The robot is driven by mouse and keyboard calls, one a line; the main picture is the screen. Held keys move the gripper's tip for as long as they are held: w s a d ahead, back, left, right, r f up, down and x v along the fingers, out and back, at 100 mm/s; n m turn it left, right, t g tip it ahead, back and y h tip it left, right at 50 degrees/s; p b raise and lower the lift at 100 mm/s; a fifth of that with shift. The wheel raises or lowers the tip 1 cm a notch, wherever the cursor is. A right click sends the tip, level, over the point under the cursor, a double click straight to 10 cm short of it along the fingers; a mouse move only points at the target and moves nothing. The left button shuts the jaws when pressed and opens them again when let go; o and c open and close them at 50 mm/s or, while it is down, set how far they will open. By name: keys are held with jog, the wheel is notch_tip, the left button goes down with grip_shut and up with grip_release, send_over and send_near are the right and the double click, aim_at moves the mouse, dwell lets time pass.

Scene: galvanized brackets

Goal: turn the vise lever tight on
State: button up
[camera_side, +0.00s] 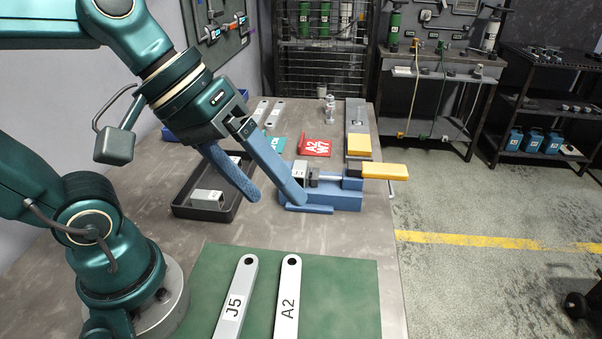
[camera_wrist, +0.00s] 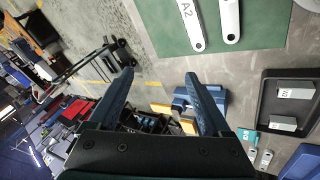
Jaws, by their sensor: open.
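The blue vise (camera_side: 335,195) stands on the bench right of the middle in the side view. Its yellow lever (camera_side: 383,171) sticks out level to the right. A small grey labelled piece (camera_side: 299,169) shows at the left jaw; whether it is clamped cannot be told. My gripper (camera_side: 276,199) is open, its blue fingers spread and pointing down to the right. One finger overlaps the vise's left end in the picture; contact cannot be told. In the wrist view the vise (camera_wrist: 213,98) lies partly behind a finger of my gripper (camera_wrist: 159,74), and nothing is between the fingers.
A black tray (camera_side: 232,214) with grey brackets stands left of the vise. A green mat (camera_side: 345,290) with two grey bars lies in front. Behind are a red labelled block (camera_side: 314,147) and a yellow block (camera_side: 358,145) by a grey plate. The bench's right edge is close to the lever.

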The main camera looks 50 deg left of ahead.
jog(key=w+d+r+n+h, duration=0.3)
jog(key=w+d+n+h, duration=0.1)
jog(key=w+n, duration=0.25)
jog(key=n+t+h, duration=0.2)
jog(key=n+t, duration=0.3)
jog(key=n, duration=1)
send_over(385, 168)
jog(key=s+a, duration=0.3)
jog(key=s, duration=0.1)
jog(key=f, duration=0.9)
jog(key=shift+d+f, duration=0.1)
jog(key=shift+d, duration=0.15)
jog(key=shift+n+g, duration=0.3)
jog(key=shift+n, duration=0.35)
jog(key=f, duration=0.1)
jog(key=a+f, duration=0.1)
jog(key=f, duration=0.1)
jog(key=shift+a+f, duration=0.3)
jog(key=shift+f, duration=0.1)
jog(key=shift+a+f, duration=0.1)
jog(key=shift+f, duration=0.25)
jog(key=shift+w+f, duration=0.2)
jog(key=shift+x, duration=2.2)
jog(key=shift+s+r, duration=0.1)
